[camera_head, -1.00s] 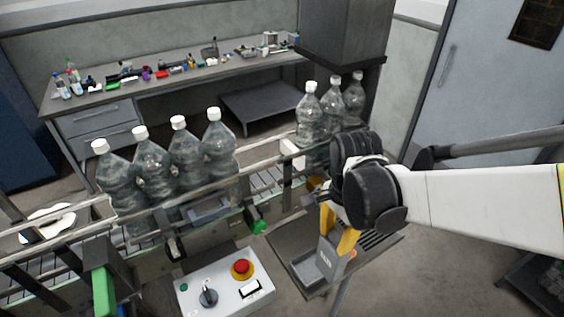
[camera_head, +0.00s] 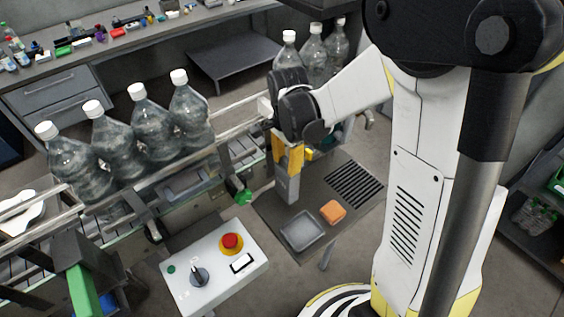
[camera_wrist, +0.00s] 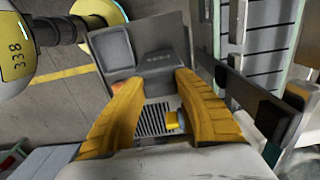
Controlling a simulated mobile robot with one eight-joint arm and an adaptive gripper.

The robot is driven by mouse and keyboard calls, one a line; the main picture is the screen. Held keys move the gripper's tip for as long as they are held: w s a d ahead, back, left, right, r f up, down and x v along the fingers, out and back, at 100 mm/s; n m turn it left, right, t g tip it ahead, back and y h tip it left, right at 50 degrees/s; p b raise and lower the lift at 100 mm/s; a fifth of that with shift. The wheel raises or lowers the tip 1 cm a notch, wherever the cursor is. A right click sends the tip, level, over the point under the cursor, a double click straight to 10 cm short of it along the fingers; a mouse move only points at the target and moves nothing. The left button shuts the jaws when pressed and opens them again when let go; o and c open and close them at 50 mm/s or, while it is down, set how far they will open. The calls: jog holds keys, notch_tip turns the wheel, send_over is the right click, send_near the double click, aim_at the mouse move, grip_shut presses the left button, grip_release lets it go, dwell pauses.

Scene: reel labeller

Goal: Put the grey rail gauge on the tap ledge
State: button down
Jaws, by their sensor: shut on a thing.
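My gripper (camera_head: 288,152) has yellow fingers shut on the grey rail gauge (camera_head: 287,187), a small grey block hanging upright below them. In the wrist view the gauge (camera_wrist: 152,88) sits between the two finger tips. The tap ledge (camera_head: 268,212) is a dark grey shelf beside the conveyor. The gauge is over its left back part; I cannot tell whether its base touches the ledge. A grey tray (camera_head: 301,231), an orange sponge-like block (camera_head: 333,211) and a slotted grille (camera_head: 354,185) are on the ledge. My gripper and arm hide part of the ledge's back.
The conveyor rail (camera_head: 240,128) runs close on the left, with several clear bottles (camera_head: 153,130) on it. A white control box (camera_head: 214,270) with a red button stands in front of the ledge. Bare ledge shows between gauge, tray and grille.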

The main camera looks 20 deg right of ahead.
jog(key=shift+f, duration=2)
jog(key=shift+f+b, duration=0.15)
jog(key=shift+b, duration=0.25)
jog(key=c, duration=1)
grip_release()
jog(key=shift+w, duration=0.1)
jog(key=shift+o, duration=0.2)
